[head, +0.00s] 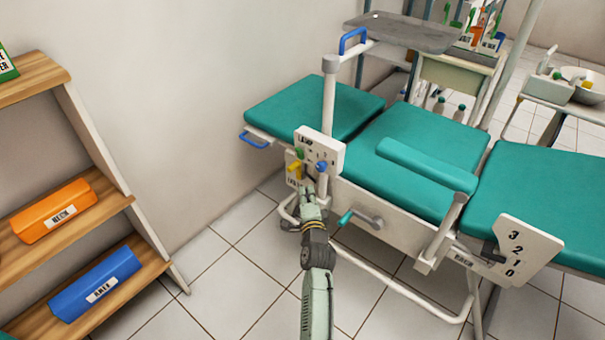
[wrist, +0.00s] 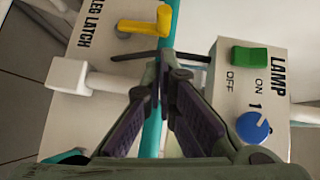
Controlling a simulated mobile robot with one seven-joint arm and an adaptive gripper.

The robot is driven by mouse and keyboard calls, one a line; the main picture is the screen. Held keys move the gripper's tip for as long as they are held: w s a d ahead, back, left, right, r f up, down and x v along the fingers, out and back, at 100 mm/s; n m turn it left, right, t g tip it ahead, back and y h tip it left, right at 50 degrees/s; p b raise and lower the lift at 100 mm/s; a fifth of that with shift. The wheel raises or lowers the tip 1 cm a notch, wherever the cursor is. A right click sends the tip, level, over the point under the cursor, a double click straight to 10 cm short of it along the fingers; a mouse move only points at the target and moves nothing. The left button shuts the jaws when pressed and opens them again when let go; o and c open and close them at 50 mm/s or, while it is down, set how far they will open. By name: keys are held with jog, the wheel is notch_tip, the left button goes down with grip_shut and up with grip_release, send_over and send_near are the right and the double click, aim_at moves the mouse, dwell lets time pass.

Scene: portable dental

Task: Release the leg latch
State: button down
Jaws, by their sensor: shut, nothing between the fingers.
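The yellow latch lever (wrist: 150,20) stands on a white panel marked LEG LATCH (wrist: 100,50) in the wrist view. In the head view the yellow lever (head: 294,171) is at the near left end of the teal dental chair, just above my gripper (head: 309,187). In the wrist view my gripper (wrist: 165,68) points at the gap between the latch panel and the lamp panel. Its fingers are together and empty. The lever lies a little beyond and to the left of the fingertips, apparently apart from them. A thin dark bar crosses near the tips; I cannot tell whether they touch it.
The lamp panel (wrist: 225,100), with a green switch (wrist: 249,60) and a blue knob (wrist: 253,127), is close on the right. A wooden shelf (head: 100,225) stands left, with clear floor between.

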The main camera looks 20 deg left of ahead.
jog(key=p, duration=0.1)
send_near(301, 164)
jog(key=x, duration=0.4)
jog(key=shift+w, duration=0.35)
jog(key=shift+p, duration=0.3)
jog(key=shift+a+r+p, duration=0.15)
jog(key=shift+r+p, duration=0.1)
jog(key=shift+p, duration=0.35)
jog(key=shift+w+a+g, duration=0.1)
jog(key=shift+g, duration=0.2)
